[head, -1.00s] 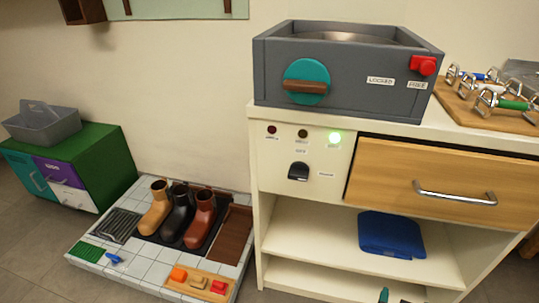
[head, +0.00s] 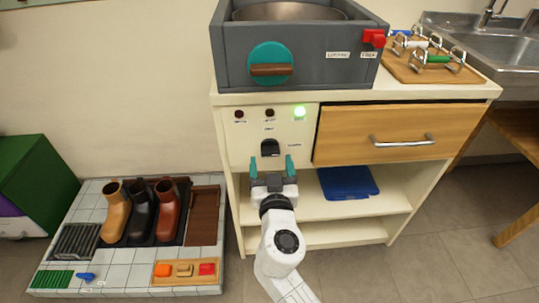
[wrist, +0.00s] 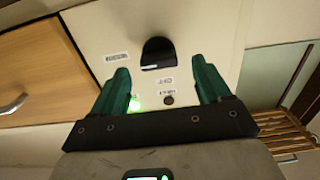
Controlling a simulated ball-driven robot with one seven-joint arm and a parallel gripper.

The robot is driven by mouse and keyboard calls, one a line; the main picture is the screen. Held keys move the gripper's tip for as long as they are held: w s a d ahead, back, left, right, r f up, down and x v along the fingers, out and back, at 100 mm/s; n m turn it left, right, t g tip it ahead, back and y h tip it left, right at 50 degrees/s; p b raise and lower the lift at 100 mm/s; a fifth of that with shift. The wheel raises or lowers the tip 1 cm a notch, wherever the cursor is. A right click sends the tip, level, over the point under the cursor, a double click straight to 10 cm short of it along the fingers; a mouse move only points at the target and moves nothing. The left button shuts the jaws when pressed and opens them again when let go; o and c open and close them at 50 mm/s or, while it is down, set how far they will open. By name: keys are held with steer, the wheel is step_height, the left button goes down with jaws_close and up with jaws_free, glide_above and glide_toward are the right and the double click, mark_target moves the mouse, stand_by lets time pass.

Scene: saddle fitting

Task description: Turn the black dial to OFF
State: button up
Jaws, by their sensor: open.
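The black dial (head: 269,147) is on the cream front panel of the cabinet, below a row of indicator lamps. The right-hand lamp (head: 299,112) glows green and the other two are dark. In the wrist view the dial (wrist: 157,53) shows beyond the fingertips, between them. My gripper (head: 271,164) is open, with its teal fingers pointing at the panel, one on each side below the dial. It appears apart from the dial and holds nothing. The labels around the dial are too small to read surely.
A grey box with a teal round knob (head: 270,62) and red latch (head: 374,38) stands on the cabinet. A wooden drawer (head: 390,134) with a metal handle is right of the panel. A blue cloth (head: 346,182) lies on the shelf below. Boots (head: 143,212) stand at left.

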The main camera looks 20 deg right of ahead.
mark_target(271, 155)
steer(key=shift+x, duration=1.65)
steer(key=shift+d, duration=0.1)
steer(key=shift+c, duration=0.4)
steer(key=c, duration=1)
steer(key=shift+o, duration=0.2)
